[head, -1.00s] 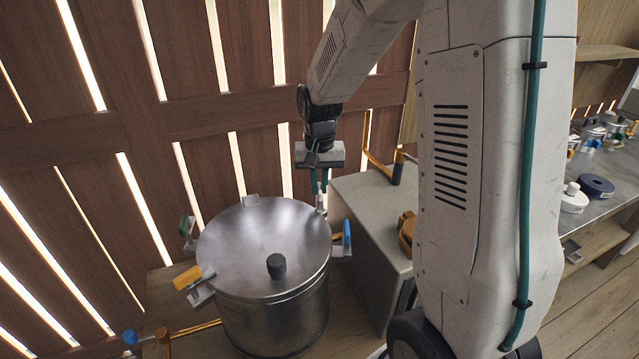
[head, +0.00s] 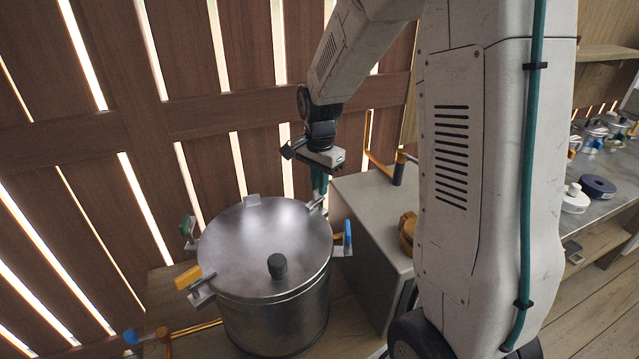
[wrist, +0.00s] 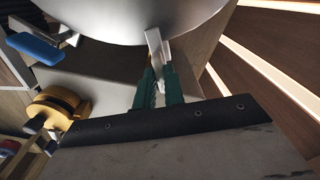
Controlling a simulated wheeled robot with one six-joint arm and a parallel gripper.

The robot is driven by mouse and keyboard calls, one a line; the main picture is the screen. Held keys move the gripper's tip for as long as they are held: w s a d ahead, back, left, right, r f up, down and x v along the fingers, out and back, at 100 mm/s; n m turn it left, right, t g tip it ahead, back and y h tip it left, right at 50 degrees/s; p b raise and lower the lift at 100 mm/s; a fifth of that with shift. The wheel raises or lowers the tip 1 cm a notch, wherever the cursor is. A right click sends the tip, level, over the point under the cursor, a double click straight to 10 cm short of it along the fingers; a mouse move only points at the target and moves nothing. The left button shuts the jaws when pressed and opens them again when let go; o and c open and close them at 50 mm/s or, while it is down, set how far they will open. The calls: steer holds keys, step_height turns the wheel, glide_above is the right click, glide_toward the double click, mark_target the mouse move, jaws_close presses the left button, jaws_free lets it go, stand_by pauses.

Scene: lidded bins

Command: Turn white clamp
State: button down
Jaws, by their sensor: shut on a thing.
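A round metal pot with a flat lid (head: 263,240) stands at centre left in the head view. Its lid also shows in the wrist view (wrist: 110,12). The white clamp (wrist: 155,48) is at the pot's back right rim. In the head view it is mostly hidden behind my fingers. My gripper (head: 319,186) points down at that rim. In the wrist view its green fingers (wrist: 159,80) are shut on the white clamp, one on each side. The clamp's joint to the rim is hard to make out.
Around the rim are an orange clamp (head: 188,278), a green clamp (head: 188,228) and a blue clamp (head: 347,234). A grey box (head: 365,215) with yellow fittings stands close right of the pot. A slatted wooden wall (head: 120,100) is behind.

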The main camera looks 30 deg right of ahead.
stand_by(0.4)
steer(key=c, duration=1.5)
jaws_free()
step_height(320, 180, up, 8)
steer(key=shift+f, duration=0.1)
